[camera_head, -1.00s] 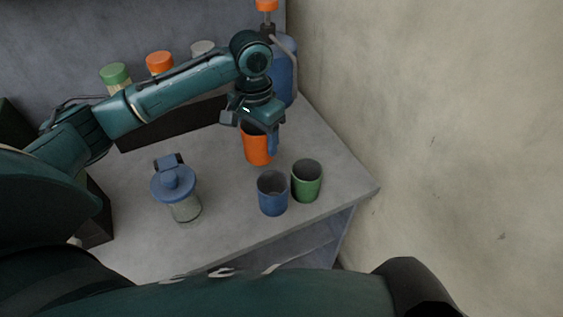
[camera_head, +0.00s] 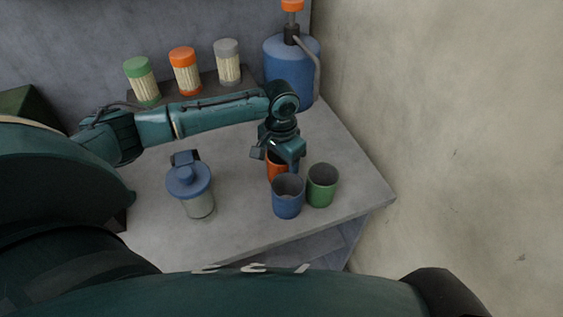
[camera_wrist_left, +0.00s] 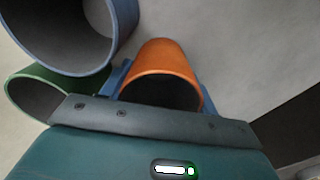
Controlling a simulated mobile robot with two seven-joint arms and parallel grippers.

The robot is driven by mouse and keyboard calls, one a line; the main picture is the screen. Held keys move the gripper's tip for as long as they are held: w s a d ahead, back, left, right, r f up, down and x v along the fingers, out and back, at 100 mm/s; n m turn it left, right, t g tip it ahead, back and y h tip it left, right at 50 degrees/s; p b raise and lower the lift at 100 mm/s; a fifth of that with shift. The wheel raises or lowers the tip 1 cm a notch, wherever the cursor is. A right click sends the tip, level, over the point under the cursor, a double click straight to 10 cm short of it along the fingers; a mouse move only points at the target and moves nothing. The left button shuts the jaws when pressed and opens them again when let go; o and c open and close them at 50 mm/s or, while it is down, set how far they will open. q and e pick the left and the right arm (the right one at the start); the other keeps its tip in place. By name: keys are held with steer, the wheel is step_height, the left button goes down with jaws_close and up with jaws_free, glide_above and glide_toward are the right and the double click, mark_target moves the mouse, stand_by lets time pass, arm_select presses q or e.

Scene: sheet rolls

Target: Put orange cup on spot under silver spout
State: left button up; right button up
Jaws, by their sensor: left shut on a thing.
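My left gripper (camera_head: 280,158) is shut on the orange cup (camera_head: 273,170), beside the blue and green cups. The gripper hides much of the cup in the head view. The wrist view shows the orange cup (camera_wrist_left: 160,58) between the fingers, its dark opening toward my wrist. A ribbed container with a silver-grey top (camera_head: 227,47) stands at the back on a dark ledge. The spot under it is hidden or cannot be made out. My right gripper is not in view.
A blue cup (camera_head: 288,203) and a green cup (camera_head: 322,190) stand near the table's front edge. A blue-lidded jar (camera_head: 198,204) stands to the left. A blue pump bottle (camera_head: 284,75) is at the back right. Containers with orange (camera_head: 182,57) and green (camera_head: 136,66) tops stand at the back.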

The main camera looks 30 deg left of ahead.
arm_select(q)
steer(key=shift+f, duration=0.1)
steer(key=o, duration=1.1)
steer(key=shift+c, duration=0.2)
